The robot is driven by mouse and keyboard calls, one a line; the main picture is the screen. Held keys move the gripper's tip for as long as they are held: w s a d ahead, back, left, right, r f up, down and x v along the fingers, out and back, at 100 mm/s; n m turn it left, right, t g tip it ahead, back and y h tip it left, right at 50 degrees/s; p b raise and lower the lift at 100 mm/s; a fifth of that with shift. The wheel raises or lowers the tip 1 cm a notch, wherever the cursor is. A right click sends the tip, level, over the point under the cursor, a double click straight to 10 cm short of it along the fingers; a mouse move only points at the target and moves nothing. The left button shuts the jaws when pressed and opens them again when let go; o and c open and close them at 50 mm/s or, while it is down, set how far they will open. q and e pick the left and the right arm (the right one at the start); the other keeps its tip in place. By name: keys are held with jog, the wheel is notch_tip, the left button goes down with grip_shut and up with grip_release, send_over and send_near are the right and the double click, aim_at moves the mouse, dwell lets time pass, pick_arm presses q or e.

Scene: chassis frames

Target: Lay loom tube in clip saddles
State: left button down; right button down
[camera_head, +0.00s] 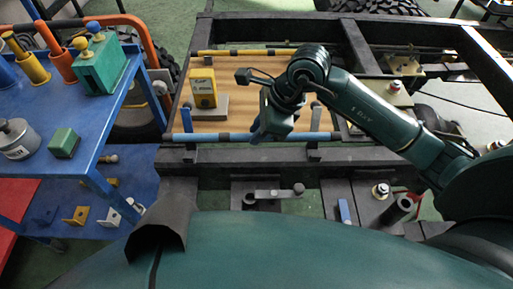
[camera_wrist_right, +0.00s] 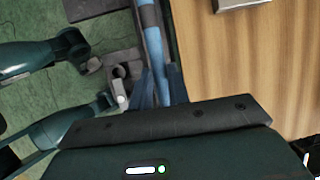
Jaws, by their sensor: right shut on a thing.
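A long blue loom tube (camera_head: 205,137) with dark bands lies lengthwise along the near edge of the wooden board in the head view. My right gripper (camera_head: 277,127) is over the tube's middle stretch, its fingers on either side of it. In the right wrist view the tube (camera_wrist_right: 153,38) runs between the fingers (camera_wrist_right: 160,88), which are shut on it. Small grey upright pieces, which look like clip saddles, stand by the near rail at left (camera_head: 195,151) and right (camera_head: 314,149). I cannot tell whether the tube is seated in them. My left gripper is not in view.
A wooden board (camera_head: 245,115) holds a yellow device (camera_head: 203,88) on a grey block. A yellow tube (camera_head: 240,53) runs along the far side. Black chassis rails (camera_head: 240,157) surround the board. A blue tool cart (camera_head: 125,110) stands at left.

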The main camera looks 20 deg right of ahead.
notch_tip(320, 180, down, 5)
jog(key=shift+r, duration=0.1)
jog(key=shift+f, duration=0.3)
pick_arm(q)
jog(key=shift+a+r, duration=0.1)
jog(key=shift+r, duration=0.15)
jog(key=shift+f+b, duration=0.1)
jog(key=shift+b, duration=0.2)
pick_arm(e)
jog(key=c, duration=1.3)
grip_release()
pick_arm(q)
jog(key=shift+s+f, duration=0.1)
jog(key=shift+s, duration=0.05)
